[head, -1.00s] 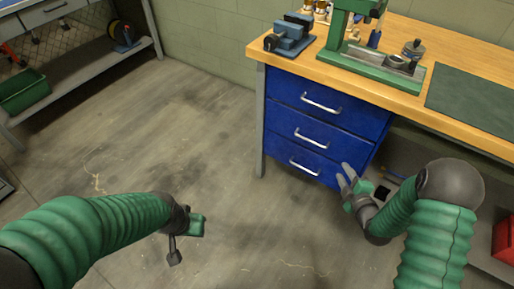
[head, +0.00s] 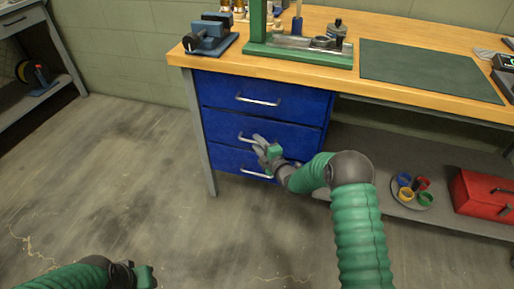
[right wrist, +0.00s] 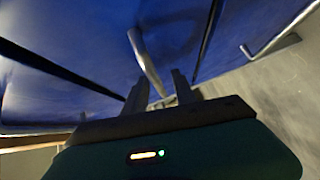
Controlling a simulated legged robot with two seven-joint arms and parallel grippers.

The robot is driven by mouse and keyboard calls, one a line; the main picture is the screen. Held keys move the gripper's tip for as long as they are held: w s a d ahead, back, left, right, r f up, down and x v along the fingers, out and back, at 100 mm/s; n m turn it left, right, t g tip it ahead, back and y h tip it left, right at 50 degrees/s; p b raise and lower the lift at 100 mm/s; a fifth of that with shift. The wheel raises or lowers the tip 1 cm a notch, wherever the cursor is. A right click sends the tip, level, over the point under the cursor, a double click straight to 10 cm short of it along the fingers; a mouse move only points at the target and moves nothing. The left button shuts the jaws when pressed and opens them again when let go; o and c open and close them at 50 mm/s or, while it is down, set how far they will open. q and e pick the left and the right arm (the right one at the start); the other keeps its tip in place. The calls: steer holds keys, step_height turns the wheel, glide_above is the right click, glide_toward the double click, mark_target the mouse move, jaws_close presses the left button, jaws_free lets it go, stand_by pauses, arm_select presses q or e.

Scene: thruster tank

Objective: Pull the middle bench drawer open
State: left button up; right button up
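The blue middle drawer (head: 222,124) sits in the bench's drawer unit, between a top and a bottom drawer. It looks flush with them. Its silver bar handle (head: 236,138) is partly covered at its right end by my right gripper (head: 259,145). In the right wrist view, the handle (right wrist: 147,60) runs down between the two spread fingertips of my right gripper (right wrist: 158,88). The fingers stand on either side of it, and I cannot tell whether they touch it. My left gripper (head: 146,277) is low at the left, away from the bench, partly cut off by the frame.
The top drawer handle (head: 258,100) and bottom drawer handle (head: 256,173) are close by. A vise (head: 209,35) and a green press stand on the benchtop. A red toolbox (head: 482,193) and a tray of colored cups sit on the lower shelf. Floor before the drawers is clear.

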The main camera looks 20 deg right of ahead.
steer(key=shift+w, duration=0.4)
jaws_close()
steer(key=shift+s+a+f, duration=0.1)
stand_by(1.1)
